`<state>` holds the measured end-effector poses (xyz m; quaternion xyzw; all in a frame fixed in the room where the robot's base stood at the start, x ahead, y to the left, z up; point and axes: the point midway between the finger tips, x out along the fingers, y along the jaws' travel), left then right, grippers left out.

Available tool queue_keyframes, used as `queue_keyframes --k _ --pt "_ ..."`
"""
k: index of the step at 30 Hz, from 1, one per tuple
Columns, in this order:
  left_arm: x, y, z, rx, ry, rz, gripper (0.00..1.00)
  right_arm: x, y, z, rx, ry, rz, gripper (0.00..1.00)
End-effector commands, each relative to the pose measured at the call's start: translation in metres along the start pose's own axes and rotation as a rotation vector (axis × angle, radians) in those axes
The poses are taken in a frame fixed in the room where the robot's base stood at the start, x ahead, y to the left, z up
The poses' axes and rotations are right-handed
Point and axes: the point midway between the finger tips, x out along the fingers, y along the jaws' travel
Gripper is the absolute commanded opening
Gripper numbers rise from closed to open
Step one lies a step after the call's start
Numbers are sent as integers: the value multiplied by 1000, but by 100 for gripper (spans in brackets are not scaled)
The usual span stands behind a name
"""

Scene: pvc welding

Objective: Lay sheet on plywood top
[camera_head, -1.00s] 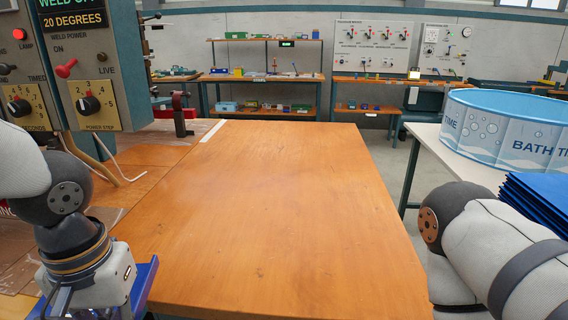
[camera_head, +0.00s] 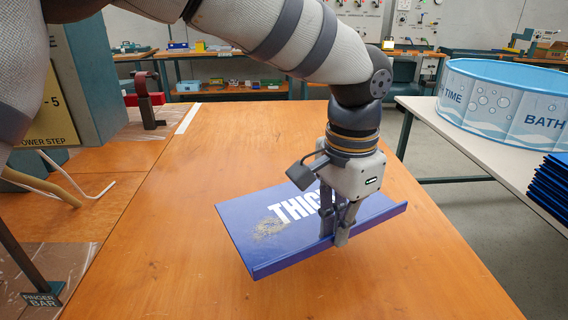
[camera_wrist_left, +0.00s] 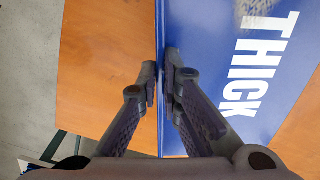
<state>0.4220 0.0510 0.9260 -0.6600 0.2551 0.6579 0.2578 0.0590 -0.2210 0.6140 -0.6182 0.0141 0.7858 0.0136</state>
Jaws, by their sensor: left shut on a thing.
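A blue sheet (camera_head: 282,238) with white lettering reading "THICK" and a grey-brown scuffed patch is over the plywood top (camera_head: 190,270). My left gripper (camera_head: 335,238) points down and is shut on the sheet's upturned near-right edge. In the left wrist view the two fingers (camera_wrist_left: 165,95) pinch that edge, with the sheet (camera_wrist_left: 215,60) spreading to the right. The sheet looks roughly level and close to the wood; I cannot tell whether it touches it. My right gripper does not show.
The welding machine (camera_head: 85,80) stands at the left, with a finger bar (camera_head: 42,299) in front. At the right, a white table (camera_head: 470,140) holds a bath-time tub (camera_head: 510,105) and a stack of blue sheets (camera_head: 552,185). The plywood around the held sheet is bare.

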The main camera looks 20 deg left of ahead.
Motion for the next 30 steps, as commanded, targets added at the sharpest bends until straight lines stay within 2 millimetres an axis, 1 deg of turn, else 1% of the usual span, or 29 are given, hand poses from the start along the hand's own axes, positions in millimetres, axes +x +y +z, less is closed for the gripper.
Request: queue_keyframes --k 1,3,6,9,11,14,19,21,24,30 --pt "6 14 -22 100 -7 7 0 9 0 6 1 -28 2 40" --pt "0 33 -45 229 -3 4 0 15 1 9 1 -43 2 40" --pt "-8 54 -65 359 1 -1 0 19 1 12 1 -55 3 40" --pt "-13 62 -72 423 4 -5 0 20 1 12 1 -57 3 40" --pt "-12 56 -67 433 6 -7 0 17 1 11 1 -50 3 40" --pt "-2 32 -49 432 8 -9 0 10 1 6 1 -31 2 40" --pt "23 -11 -16 431 11 -9 0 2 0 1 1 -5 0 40" --pt "44 -20 -8 433 8 -7 0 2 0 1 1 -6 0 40" --pt "63 -33 0 432 8 -7 0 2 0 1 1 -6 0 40" --pt "82 -45 9 432 8 -8 0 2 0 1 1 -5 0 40"
